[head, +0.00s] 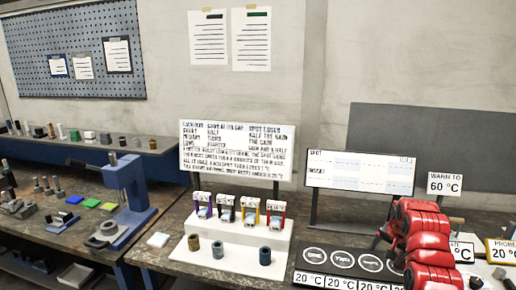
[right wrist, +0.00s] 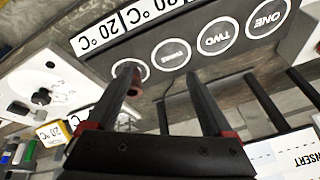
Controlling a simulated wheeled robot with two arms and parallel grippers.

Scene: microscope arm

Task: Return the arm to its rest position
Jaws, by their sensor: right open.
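My red right arm reaches in at the lower right of the head view, with the right gripper (head: 381,237) at its left side, above the black board (head: 300,262). In the right wrist view the gripper (right wrist: 162,76) has its two dark fingers spread over the board (right wrist: 185,25), with nothing held between them. A small reddish-brown part (right wrist: 134,82) shows close to one fingertip; I cannot tell whether they touch. A blue stand with a column and foot (head: 128,190) is on the left bench, far from the gripper. My left gripper is not seen.
A white stepped rack (head: 232,262) holds several coloured clamps and small cylinders left of the board. A whiteboard on posts (head: 358,172) stands behind it. A "WARM TO 60 °C" sign (head: 445,184) is at the right. Bare bench shows near the white square (head: 158,239).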

